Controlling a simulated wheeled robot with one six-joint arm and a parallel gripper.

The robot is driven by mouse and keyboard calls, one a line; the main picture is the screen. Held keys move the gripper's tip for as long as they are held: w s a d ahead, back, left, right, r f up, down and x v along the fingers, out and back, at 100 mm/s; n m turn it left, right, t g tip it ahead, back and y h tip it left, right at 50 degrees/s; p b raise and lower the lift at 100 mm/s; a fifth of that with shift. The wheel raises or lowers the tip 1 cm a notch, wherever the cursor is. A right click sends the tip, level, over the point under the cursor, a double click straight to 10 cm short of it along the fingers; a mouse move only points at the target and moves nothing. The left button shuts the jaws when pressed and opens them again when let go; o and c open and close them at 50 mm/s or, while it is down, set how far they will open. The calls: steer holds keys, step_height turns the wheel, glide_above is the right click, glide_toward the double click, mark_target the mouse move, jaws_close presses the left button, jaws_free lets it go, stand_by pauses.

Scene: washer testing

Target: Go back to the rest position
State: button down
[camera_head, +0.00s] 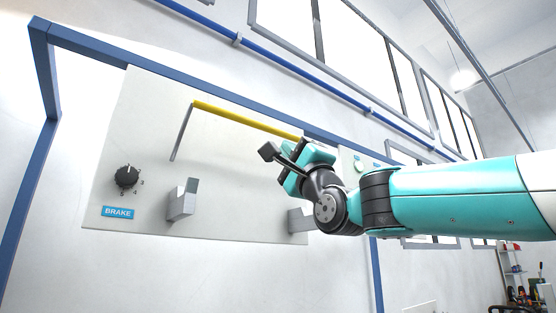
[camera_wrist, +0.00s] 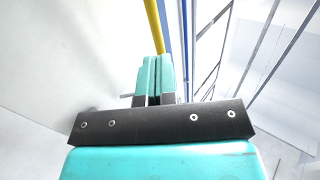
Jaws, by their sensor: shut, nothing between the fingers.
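My gripper (camera_head: 314,154) is in front of the right part of a pale panel (camera_head: 140,95), near the right end of a yellow bar (camera_head: 245,119). In the wrist view its two turquoise fingers (camera_wrist: 153,76) are together with nothing between them. The yellow bar also shows in the wrist view (camera_wrist: 154,28), running up from behind the fingertips. I cannot tell whether the fingers touch it. My gripper and wrist hide the bar's right end and part of the panel.
The panel bears a black knob (camera_head: 127,178), a blue BRAKE label (camera_head: 118,212) and a grey lever block (camera_head: 182,200). Another grey block (camera_head: 299,220) is partly behind my wrist. A blue frame (camera_head: 85,44) surrounds the panel. A cluttered shelf (camera_head: 514,270) stands at lower right.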

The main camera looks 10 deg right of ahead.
steer(key=shift+b+v, duration=0.75)
steer(key=shift+v, duration=1.2)
steer(key=shift+s+d+r, duration=0.1)
steer(key=shift+s+r, duration=0.05)
steer(key=s+a+f+n+g+h, duration=0.1)
steer(key=a+f+n+g, duration=0.35)
steer(key=f, duration=1.05)
steer(key=a+f+n+g+h, duration=0.15)
steer(key=f+n+g, duration=0.6)
steer(key=f, duration=0.75)
steer(key=s+d+f+n+g+h, duration=0.2)
steer(key=s+f+n+g, duration=0.2)
steer(key=s+f+g, duration=0.3)
steer(key=s+d+f+n+g+h, duration=0.2)
steer(key=s+f+n+g, duration=0.2)
steer(key=s+f, duration=1)
steer(key=s+g, duration=0.1)
steer(key=g, duration=0.1)
steer(key=shift+s+d+f+g, duration=0.2)
steer(key=shift+d+g, duration=0.1)
steer(key=shift+g, duration=0.1)
